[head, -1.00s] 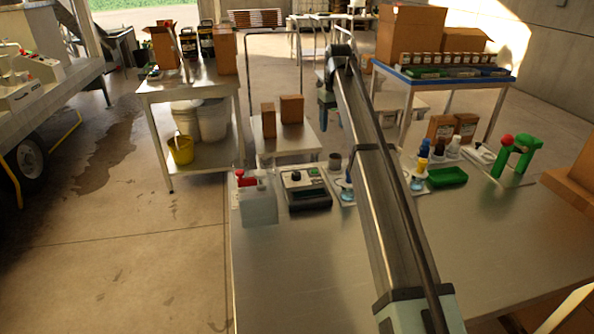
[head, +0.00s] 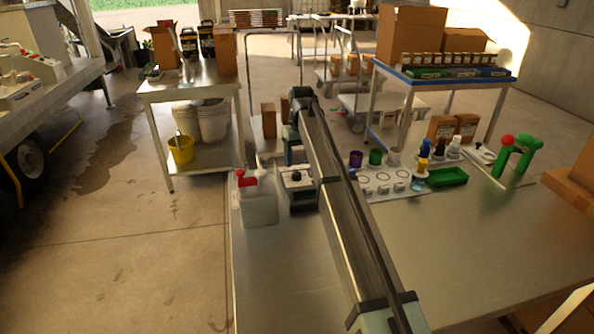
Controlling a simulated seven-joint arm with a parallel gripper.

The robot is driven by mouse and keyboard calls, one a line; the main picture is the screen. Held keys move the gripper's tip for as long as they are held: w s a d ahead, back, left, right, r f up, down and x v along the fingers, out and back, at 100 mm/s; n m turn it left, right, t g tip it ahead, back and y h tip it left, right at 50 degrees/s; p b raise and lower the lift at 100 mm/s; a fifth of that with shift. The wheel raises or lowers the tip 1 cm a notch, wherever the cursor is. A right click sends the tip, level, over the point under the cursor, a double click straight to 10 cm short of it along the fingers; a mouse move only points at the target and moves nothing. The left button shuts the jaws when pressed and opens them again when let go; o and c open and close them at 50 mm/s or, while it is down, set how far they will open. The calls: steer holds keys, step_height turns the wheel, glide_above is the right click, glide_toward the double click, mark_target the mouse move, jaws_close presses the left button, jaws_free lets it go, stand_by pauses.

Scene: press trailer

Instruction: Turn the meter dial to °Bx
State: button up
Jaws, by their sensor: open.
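The meter (head: 299,195) is a light-topped, dark-sided box on the near steel table, left of my arm. A small dark knob, which looks like its dial (head: 296,176), shows on its top. Its markings are too small to read, and my arm covers the right part of the meter. My gripper (head: 291,160) points down just behind and above the dial, open and holding nothing that I can see. I cannot tell whether the fingertips touch the meter.
The table's front middle is bare.

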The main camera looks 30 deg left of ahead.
mark_target(297, 173)
steer(key=shift+s+a+f, duration=0.1)
steer(key=shift+f, duration=2.35)
steer(key=c, duration=1)
steer(key=shift+c, duration=0.2)
steer(key=m, duration=0.5)
steer(key=shift+m, duration=0.4)
steer(key=m, duration=0.5)
steer(key=shift+m+t, duration=0.3)
steer(key=shift+m, duration=0.1)
